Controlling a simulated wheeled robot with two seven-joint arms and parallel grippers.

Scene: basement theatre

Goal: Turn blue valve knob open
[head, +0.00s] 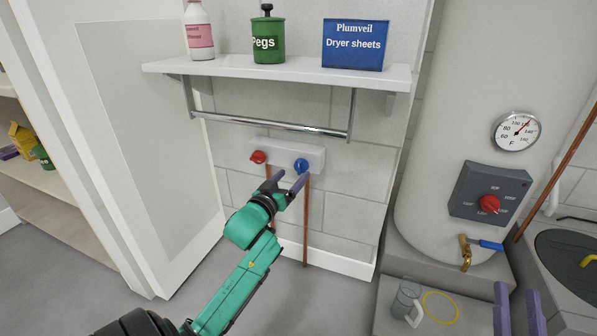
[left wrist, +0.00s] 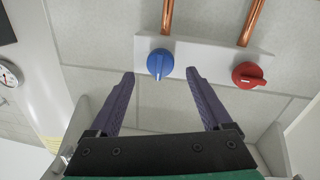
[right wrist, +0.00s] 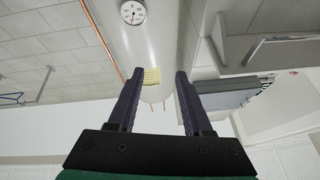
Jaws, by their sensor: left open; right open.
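The blue valve knob (head: 301,165) is on the right side of a pale wall plate (head: 279,155), with a red knob (head: 258,157) to its left. In the left wrist view, the blue knob (left wrist: 160,63) shows a light pointer mark and lies just beyond and between the open fingertips. My left gripper (head: 285,180) is open and empty, just below and in front of the blue knob. It also shows in the left wrist view (left wrist: 161,76). My right gripper (head: 517,290) is open and empty at the lower right of the head view, far from the knobs.
A shelf (head: 280,68) with a chrome rail (head: 270,124) is above the knobs. Copper pipes (head: 306,220) run down below them. A white door (head: 150,130) stands at left. A tank (head: 450,130) with a red dial (head: 489,203) and a gauge (head: 516,131) is at right.

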